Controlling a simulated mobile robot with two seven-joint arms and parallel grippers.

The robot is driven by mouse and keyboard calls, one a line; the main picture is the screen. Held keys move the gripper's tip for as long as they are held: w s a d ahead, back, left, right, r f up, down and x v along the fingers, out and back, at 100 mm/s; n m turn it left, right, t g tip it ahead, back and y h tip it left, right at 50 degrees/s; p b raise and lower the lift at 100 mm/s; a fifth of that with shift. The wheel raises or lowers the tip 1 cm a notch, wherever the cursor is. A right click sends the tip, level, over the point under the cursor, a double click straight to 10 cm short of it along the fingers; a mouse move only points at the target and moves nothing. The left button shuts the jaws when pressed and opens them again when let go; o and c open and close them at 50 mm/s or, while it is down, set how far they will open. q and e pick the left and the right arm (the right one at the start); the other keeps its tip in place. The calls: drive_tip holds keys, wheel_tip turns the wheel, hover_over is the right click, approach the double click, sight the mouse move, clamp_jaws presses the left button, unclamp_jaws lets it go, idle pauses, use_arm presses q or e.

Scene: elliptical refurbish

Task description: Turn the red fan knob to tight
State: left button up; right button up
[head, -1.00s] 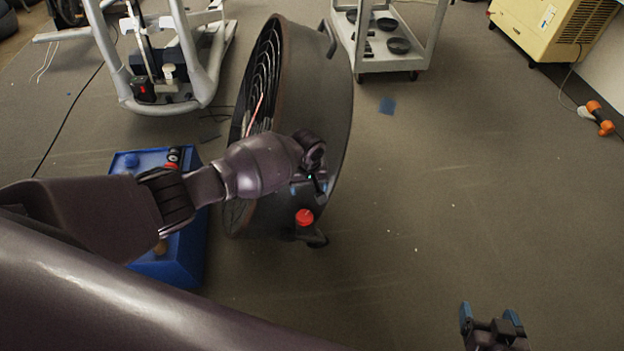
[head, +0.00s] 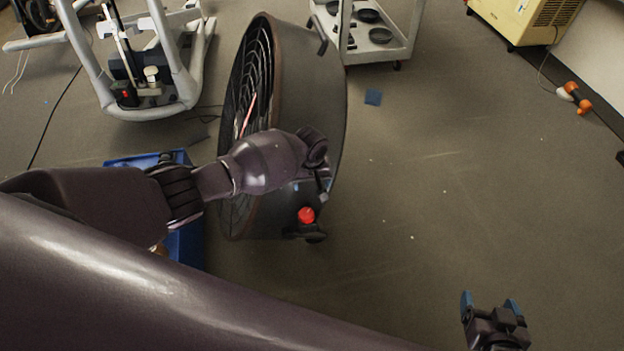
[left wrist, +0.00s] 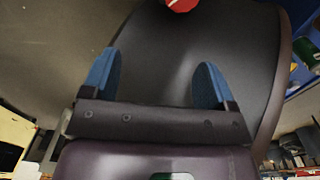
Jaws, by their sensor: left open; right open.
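The red fan knob (head: 306,215) sits low on the near side of a large black drum fan (head: 312,110). In the left wrist view the red knob (left wrist: 181,4) shows at the top edge, partly cut off, beyond the open fingers. My left gripper (head: 312,186) is beside the fan's drum, just above the knob in the head view, and apart from it. In the left wrist view its blue fingertips (left wrist: 157,78) are spread with nothing between them. My right gripper (head: 490,305) is open and empty over the floor at the lower right.
A blue box (head: 188,235) stands left of the fan, partly hidden by my arm. A grey cart (head: 385,48) with dark pans stands behind the fan. An exercise machine (head: 150,70) is at the upper left.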

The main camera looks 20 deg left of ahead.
drive_tip(key=shift+d, duration=0.15)
use_arm(q)
drive_tip(key=n+b, duration=0.3)
drive_tip(key=b, duration=0.5)
hover_over(307, 215)
wheel_tip(307, 215, down, 10)
drive_tip(key=shift+f+b, duration=0.15)
drive_tip(key=shift+b, duration=1.05)
drive_tip(key=shift+f, duration=0.5)
use_arm(e)
wheel_tip(307, 215, down, 12)
drive_tip(key=s+g, duration=0.1)
drive_tip(key=s, duration=0.1)
drive_tip(key=shift+a+f, duration=0.25)
use_arm(q)
drive_tip(key=c, duration=0.9)
use_arm(e)
drive_tip(key=shift+f, duration=0.15)
